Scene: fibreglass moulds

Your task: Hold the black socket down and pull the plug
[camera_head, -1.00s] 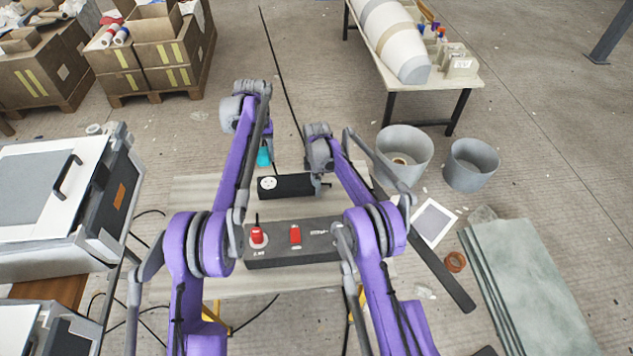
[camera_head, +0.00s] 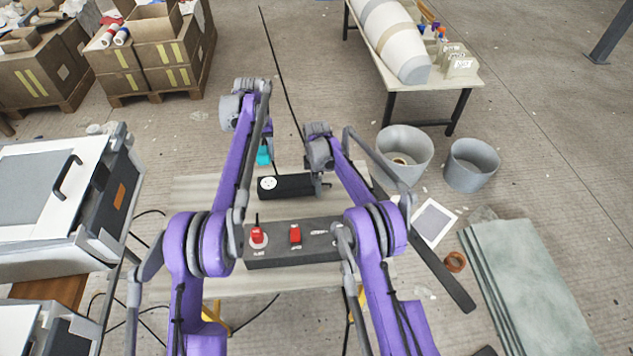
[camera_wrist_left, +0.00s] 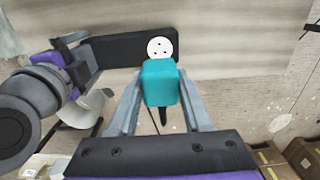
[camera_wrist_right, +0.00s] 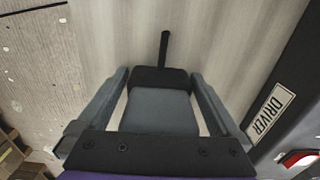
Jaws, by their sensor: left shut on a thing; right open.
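The teal plug (camera_head: 263,156) is between the fingers of my left gripper (camera_wrist_left: 161,76), which is shut on it. The plug shows large in the left wrist view (camera_wrist_left: 160,84), with a dark cable below it. The black socket (camera_head: 291,186) lies on the pale bench top; its white round face (camera_head: 268,183) is bare with its holes showing. The plug is apart from that face. My right gripper (camera_head: 320,183) is at the socket's right end. In the right wrist view its open fingers (camera_wrist_right: 158,75) stand either side of a dark block with a black cable; contact is unclear.
A long dark box (camera_head: 290,243) with red switches lies in front of the socket on the bench (camera_head: 200,200). Grey buckets (camera_head: 472,165) and stacked sheets (camera_head: 535,290) are on the floor at right. A machine (camera_head: 60,200) stands at left.

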